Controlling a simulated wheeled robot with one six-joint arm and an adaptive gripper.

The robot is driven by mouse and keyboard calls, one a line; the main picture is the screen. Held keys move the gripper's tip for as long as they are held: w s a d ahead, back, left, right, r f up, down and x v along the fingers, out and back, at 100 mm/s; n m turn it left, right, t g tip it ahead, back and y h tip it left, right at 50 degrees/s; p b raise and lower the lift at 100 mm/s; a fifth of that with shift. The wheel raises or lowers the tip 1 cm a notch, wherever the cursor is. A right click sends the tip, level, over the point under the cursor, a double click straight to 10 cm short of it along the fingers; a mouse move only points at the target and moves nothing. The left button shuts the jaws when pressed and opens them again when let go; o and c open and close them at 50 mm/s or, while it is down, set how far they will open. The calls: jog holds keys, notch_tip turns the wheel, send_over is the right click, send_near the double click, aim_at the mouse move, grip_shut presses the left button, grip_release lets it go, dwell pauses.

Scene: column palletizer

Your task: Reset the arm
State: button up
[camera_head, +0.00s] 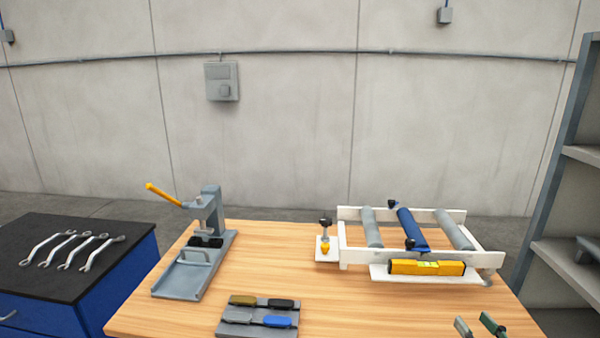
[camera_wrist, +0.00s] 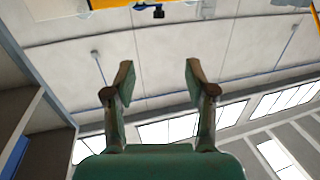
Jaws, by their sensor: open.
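My gripper (camera_wrist: 158,75) is open in the wrist view, its two fingers apart with nothing between them. The wrist view looks up past it to the pale wall and high windows. In the head view, only the tips of my gripper (camera_head: 480,326) show at the bottom right, over or in front of the table's near right part. Nothing shows between the tips. The rest of the arm is out of the head view.
The wooden table (camera_head: 340,315) holds a grey press (camera_head: 208,225) with a yellow lever, a grey tray (camera_head: 235,331) of small coloured pieces, and a white roller frame (camera_head: 352,257) with a yellow level (camera_head: 410,267). A dark-topped cabinet (camera_head: 110,245) with wrenches stands left, grey shelves (camera_head: 560,190) right.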

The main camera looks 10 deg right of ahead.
jog(key=s+a+f+m+g+h, duration=0.2)
jog(key=s+a+f+m+g, duration=0.1)
jog(key=s+a+f, duration=1.25)
jog(key=s+a+r+n+y, duration=0.1)
jog(key=s+a, duration=0.4)
jog(key=s, duration=0.5)
jog(key=s+a+r+n+y, duration=0.1)
jog(key=s+a, duration=0.4)
jog(key=s, duration=0.5)
jog(key=shift+s+a+n+y, duration=0.15)
jog(key=shift+s+n+y, duration=0.3)
jog(key=shift+n, duration=0.35)
jog(key=shift+w, duration=0.1)
